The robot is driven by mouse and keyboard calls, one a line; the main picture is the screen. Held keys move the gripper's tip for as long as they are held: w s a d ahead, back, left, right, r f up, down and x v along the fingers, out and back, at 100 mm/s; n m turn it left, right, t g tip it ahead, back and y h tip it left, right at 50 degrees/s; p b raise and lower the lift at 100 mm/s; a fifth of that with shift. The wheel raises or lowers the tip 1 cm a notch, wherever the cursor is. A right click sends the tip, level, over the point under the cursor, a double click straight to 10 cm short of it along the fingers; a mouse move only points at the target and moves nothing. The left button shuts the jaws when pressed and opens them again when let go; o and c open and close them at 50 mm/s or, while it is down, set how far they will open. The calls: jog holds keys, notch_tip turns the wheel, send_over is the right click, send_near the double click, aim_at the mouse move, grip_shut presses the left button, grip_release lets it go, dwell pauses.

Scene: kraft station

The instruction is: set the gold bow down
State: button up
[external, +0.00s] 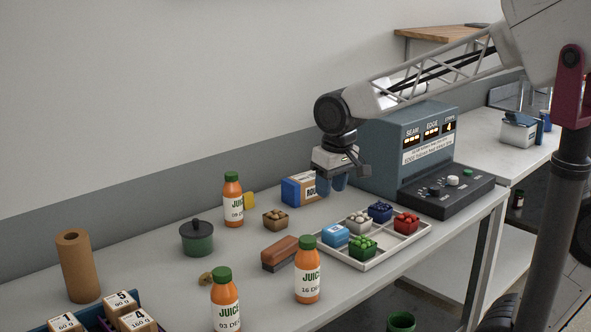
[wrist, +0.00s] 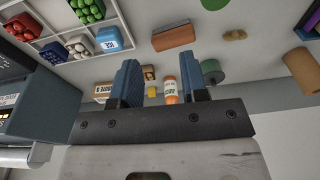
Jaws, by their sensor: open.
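The grey-blue console (external: 380,150) stands close to my gripper on the right. The blue box (external: 297,190) is beside it. Juice bottles (external: 308,270), a green pot (external: 197,240), the brown block (external: 280,253) and a kraft roll (external: 77,265) occupy the table.

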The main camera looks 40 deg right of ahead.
jog(key=s+d, duration=0.3)
jog(key=s, duration=0.5)
jog(key=s+d+f+t, duration=0.1)
jog(key=s+d, duration=0.3)
jog(key=s, duration=0.5)
jog(key=shift+d+f, duration=0.15)
jog(key=shift+d, duration=0.15)
jog(key=shift+s, duration=0.1)
jog(key=o, duration=0.3)
jog(key=shift+o, duration=0.2)
